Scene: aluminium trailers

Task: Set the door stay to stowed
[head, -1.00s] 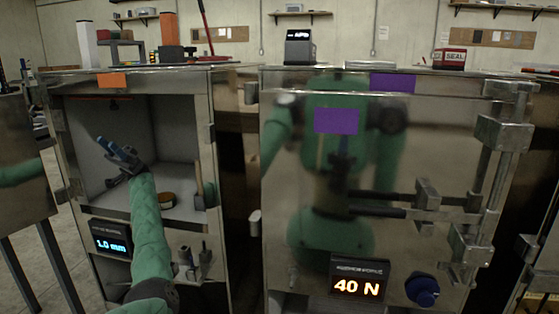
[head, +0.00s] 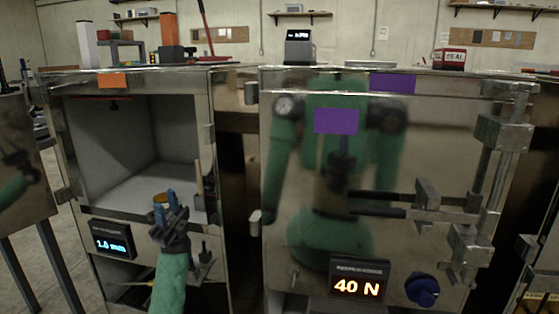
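My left gripper (head: 168,200) is at the front of the open compartment of the left trailer (head: 140,80). Its two blue-tipped fingers are apart and point up and inward. Just right of the gripper, an upright tan-handled piece (head: 198,188) stands by the opening's right edge. Below it is a small metal fitting (head: 204,256), partly hidden by my gripper and arm. I cannot tell for certain which part is the door stay. My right gripper is not directly in view.
The right trailer's shiny closed door (head: 300,190) carries bars, clamps and a blue knob (head: 422,291), and mirrors my body. Displays read 1.0 mm (head: 113,240) and 40 N (head: 358,278). An open panel (head: 22,170) stands at far left. The compartment's inside is mostly clear.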

